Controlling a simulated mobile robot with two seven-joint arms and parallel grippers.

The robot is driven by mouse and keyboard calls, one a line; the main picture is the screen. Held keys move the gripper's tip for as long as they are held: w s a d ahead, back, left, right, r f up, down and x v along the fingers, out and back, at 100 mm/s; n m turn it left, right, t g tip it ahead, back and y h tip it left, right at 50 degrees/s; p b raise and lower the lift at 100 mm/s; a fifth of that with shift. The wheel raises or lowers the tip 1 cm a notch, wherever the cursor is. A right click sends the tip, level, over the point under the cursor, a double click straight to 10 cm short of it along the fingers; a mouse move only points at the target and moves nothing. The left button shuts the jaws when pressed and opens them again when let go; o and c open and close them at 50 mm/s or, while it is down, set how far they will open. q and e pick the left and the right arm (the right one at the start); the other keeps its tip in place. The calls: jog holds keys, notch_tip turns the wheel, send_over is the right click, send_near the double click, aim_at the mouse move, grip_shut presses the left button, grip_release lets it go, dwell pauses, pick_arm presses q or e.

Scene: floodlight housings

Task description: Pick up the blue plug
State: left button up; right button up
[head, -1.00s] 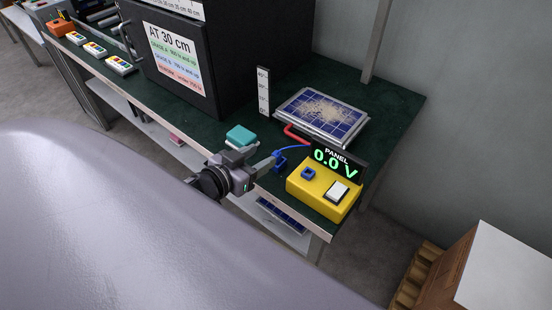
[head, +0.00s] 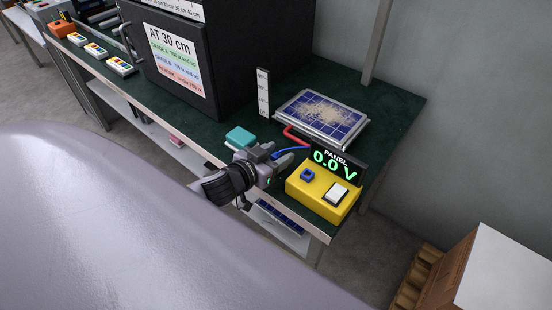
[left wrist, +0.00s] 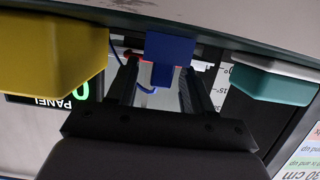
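The blue plug (left wrist: 170,48) shows in the left wrist view just off my fingertips, its narrower part in line with the gap between the fingers. My left gripper (head: 288,158) is over the table's front edge, left of the yellow box. In the left wrist view the left gripper (left wrist: 160,85) has its fingers apart, with clear space beside the plug's narrow part. My right gripper is not in view.
The yellow box (head: 313,196) with a blue socket (head: 307,174) and white switch stands close right of the gripper, under the PANEL display (head: 334,160). A teal block (head: 240,137) is close left. A solar panel (head: 322,113) and black cabinet (head: 220,60) stand behind.

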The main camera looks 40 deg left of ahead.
pick_arm(q)
grip_shut()
jog(key=shift+r, duration=0.15)
